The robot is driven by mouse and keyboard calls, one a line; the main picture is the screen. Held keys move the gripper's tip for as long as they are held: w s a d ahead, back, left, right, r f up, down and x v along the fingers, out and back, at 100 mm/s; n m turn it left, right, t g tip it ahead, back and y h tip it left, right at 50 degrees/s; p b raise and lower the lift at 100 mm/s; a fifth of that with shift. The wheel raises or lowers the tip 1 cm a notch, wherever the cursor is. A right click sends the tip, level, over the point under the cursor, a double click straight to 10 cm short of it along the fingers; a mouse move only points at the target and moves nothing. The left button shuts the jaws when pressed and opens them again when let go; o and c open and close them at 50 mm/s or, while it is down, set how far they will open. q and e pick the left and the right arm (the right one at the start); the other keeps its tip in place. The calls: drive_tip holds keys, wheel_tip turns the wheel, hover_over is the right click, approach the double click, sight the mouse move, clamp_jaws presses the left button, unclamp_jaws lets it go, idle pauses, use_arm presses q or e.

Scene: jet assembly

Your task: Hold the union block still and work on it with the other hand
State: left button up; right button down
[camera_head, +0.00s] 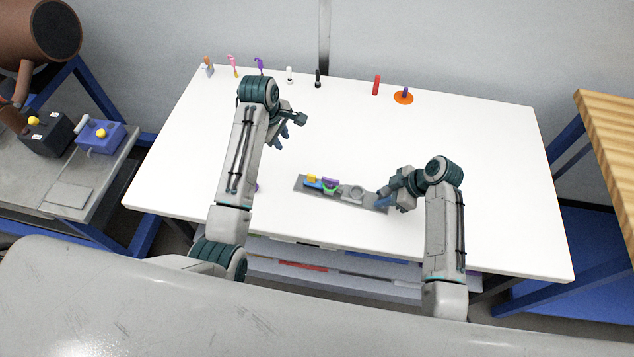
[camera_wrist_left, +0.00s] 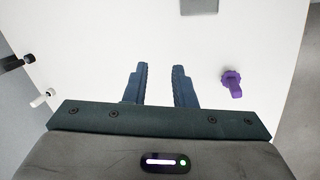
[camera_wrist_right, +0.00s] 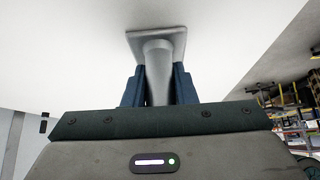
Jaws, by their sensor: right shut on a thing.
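The long grey block (camera_head: 375,203), which I take to be the union block, lies on the white table in front of me. Yellow (camera_head: 312,178), blue, purple (camera_head: 331,184) and green parts and a grey ring (camera_head: 357,192) sit along it. My right gripper (camera_head: 384,200) is at its right end. In the right wrist view its fingers (camera_wrist_right: 158,88) are shut around a grey cylindrical piece (camera_wrist_right: 158,65) with a square plate at its end. My left gripper (camera_head: 287,131) is open and empty above the table, behind and left of the block; its fingers also show apart in the left wrist view (camera_wrist_left: 159,83).
Small parts stand along the table's back edge, among them a red one (camera_head: 376,85) and an orange disc (camera_head: 404,97) with a purple top. A purple piece (camera_wrist_left: 232,83) lies on the table, mostly behind my left arm. The table's right half is clear.

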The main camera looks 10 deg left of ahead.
use_arm(q)
drive_tip(key=n+g+h, duration=0.1)
drive_tip(key=n+g, duration=0.1)
hover_over(311, 174)
drive_tip(key=a, duration=0.1)
wheel_tip(311, 174, down, 2)
drive_tip(key=shift+a+f, duration=0.1)
drive_tip(key=shift+a, duration=0.05)
use_arm(e)
drive_tip(key=shift+f, duration=0.15)
use_arm(q)
drive_tip(key=shift+s+f, duration=0.1)
drive_tip(key=shift+f, duration=0.05)
drive_tip(key=shift+d+f, duration=0.25)
drive_tip(key=shift+f, duration=0.85)
drive_tip(key=shift+d+f, duration=0.25)
drive_tip(key=shift+f, duration=0.85)
drive_tip(key=shift+d+f, duration=0.25)
drive_tip(key=shift+f, duration=0.85)
clamp_jaws()
drive_tip(key=shift+a, duration=0.1)
